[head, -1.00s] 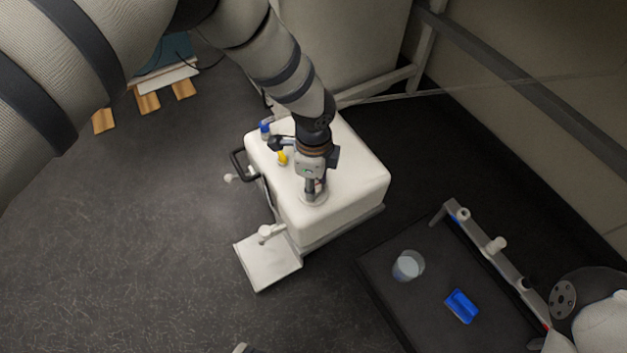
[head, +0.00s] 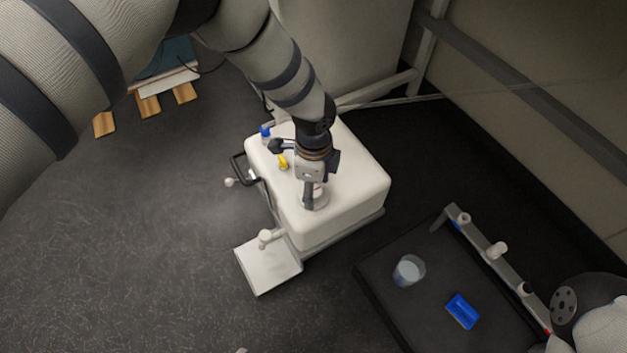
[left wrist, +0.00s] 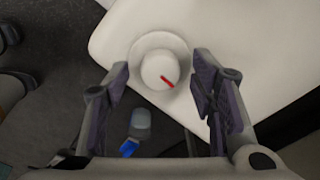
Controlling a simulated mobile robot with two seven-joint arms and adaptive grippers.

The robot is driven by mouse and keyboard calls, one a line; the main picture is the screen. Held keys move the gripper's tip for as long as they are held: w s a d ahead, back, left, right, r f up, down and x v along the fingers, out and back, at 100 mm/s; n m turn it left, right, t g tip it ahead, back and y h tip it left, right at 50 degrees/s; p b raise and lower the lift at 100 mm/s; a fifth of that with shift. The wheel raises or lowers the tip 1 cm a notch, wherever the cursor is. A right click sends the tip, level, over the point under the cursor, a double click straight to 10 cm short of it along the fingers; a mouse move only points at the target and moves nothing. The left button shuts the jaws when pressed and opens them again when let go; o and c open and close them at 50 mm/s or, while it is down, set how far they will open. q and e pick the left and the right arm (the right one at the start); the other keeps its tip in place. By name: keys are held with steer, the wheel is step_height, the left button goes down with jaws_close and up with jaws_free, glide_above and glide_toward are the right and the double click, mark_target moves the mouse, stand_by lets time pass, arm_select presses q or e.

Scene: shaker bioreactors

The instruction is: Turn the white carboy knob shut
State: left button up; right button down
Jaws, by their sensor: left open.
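The white carboy (head: 350,180) is a large rounded white block standing on the floor cart. Its white knob (left wrist: 159,70) is round with a red mark and sits on a wider white round base near the carboy's edge. In the left wrist view the red mark slants toward the lower right. My left gripper (left wrist: 161,66) is open, with one finger on each side of the knob and visible gaps to both. In the head view my left gripper (head: 313,190) points down over the knob and partly hides it. My right gripper is not in view.
A blue-topped fitting (head: 265,131) and a yellow part (head: 283,162) are on the carboy's far left. A black handle (head: 238,167) sticks out left. A white plate (head: 268,266) lies in front. A dark table with a beaker (head: 408,270) and blue tray (head: 462,311) is at right.

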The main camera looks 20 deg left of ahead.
arm_select(q)
step_height(320, 180, up, 12)
steer(key=shift+s+f, duration=0.1)
steer(key=shift+f, duration=0.05)
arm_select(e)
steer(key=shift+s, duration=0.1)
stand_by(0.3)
